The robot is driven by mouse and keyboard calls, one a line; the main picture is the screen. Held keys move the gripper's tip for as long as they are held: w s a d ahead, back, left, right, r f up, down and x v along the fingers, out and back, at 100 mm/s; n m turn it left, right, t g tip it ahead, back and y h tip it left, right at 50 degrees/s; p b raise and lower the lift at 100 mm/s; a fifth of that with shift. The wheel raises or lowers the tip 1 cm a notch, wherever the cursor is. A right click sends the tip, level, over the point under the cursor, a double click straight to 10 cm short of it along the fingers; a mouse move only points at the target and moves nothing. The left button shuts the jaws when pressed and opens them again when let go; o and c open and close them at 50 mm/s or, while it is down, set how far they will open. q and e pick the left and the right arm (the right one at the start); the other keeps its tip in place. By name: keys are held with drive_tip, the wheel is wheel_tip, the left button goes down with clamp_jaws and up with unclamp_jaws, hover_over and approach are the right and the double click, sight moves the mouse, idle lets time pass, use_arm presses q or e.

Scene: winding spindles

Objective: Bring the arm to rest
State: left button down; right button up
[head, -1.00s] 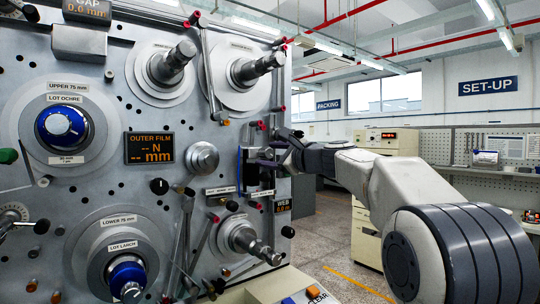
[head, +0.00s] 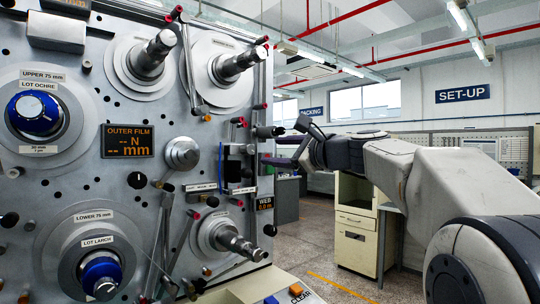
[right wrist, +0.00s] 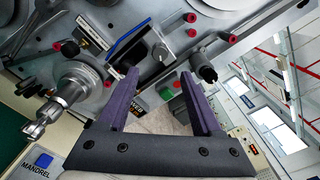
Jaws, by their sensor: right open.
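My right gripper (head: 276,149) is open and empty, just off the right edge of the grey winding machine panel (head: 118,118). Its arm (head: 400,165) reaches in from the right of the head view. In the right wrist view the two purple fingers of the gripper (right wrist: 160,78) stand apart with nothing between them, pointing at the machine face. My left gripper is not in view.
Spindles stick out of the panel: upper right (head: 238,62), lower right (head: 235,243), and left ones with blue hubs (head: 34,113). A mandrel (right wrist: 65,98) shows in the right wrist view. A beige cabinet (head: 356,235) stands behind the arm. Floor between is clear.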

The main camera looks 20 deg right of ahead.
idle(0.4)
drive_tip(key=s+a+f+n+g+p, duration=0.2)
drive_tip(key=s+a+f+n+g, duration=0.45)
drive_tip(key=a+f, duration=0.45)
drive_tip(key=s+a+f+n+g+p, duration=0.2)
drive_tip(key=s+a+f+n+g, duration=0.4)
drive_tip(key=a+f, duration=0.5)
drive_tip(key=s+d+f+n+g+h+p, duration=0.1)
drive_tip(key=s+d+f+n+g+h, duration=0.1)
drive_tip(key=s+f+n, duration=0.6)
drive_tip(key=s+d+f+n+g+h+p, duration=0.1)
drive_tip(key=s+d+f+n+g+h, duration=0.1)
drive_tip(key=s+f+n, duration=0.7)
drive_tip(key=s+h, duration=0.1)
drive_tip(key=s, duration=0.5)
drive_tip(key=shift+s+d+f+h, duration=0.15)
drive_tip(key=shift+s+d+h, duration=0.15)
drive_tip(key=shift+s+h, duration=0.1)
